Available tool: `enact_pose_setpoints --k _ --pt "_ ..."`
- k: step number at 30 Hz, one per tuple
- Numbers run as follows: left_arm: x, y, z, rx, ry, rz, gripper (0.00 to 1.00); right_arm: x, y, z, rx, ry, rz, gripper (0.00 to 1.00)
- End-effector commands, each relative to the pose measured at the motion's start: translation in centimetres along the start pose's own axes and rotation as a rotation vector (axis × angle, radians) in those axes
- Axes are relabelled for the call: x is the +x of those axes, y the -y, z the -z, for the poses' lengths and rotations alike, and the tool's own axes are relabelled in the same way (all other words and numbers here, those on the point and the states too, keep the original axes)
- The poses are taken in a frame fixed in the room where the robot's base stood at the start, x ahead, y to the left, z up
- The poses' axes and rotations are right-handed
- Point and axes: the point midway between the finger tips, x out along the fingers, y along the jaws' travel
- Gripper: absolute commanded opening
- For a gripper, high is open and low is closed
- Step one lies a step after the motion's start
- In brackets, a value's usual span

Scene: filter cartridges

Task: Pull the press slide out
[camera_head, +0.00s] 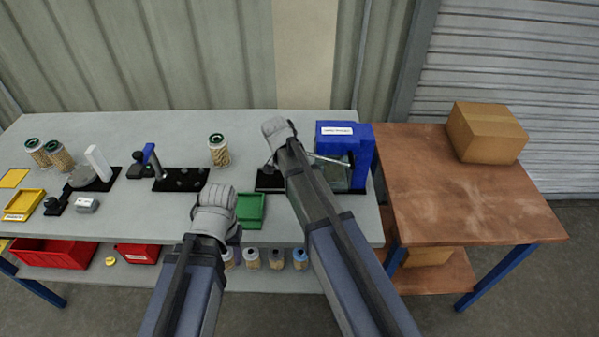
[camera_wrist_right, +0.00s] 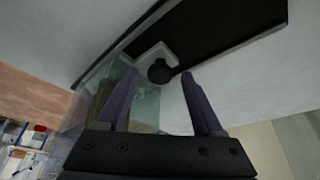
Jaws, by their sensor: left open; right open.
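The blue press (camera_head: 345,145) stands at the right end of the grey bench, with a clear guard and a lever at its front. Its black base (camera_head: 268,181) reaches out to the left. In the right wrist view, the slide's dark round knob (camera_wrist_right: 159,71) sits on a pale plate over the black base (camera_wrist_right: 220,30). My right gripper (camera_wrist_right: 160,77) is open, with the knob between its fingertips and a gap on each side. In the head view my right arm hides the slide. My left gripper (camera_head: 234,236) is open and empty at the bench's front edge, beside the green bin.
The green bin (camera_head: 251,209) lies between my arms. A filled jar (camera_head: 218,151) stands behind my left gripper, next to a black plate with recesses (camera_head: 181,180). A brown table (camera_head: 450,190) with a cardboard box (camera_head: 487,133) adjoins at right.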

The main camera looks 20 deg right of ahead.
Motion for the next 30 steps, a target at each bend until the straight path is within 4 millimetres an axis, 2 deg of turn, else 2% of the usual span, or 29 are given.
enact_pose_setpoints --k 4,22,30 --pt "-0.08 0.01 -0.01 0.0 0.0 0.0 0.51 -0.08 -0.01 0.03 0.0 0.0 0.0 0.68" --pt "-0.08 0.01 -0.01 0.0 0.0 0.0 0.51 -0.08 -0.01 0.02 0.0 0.0 0.0 0.0" --pt "-0.07 0.01 -0.01 0.0 0.0 0.0 0.51 -0.08 -0.02 0.01 0.0 0.0 0.0 0.0"
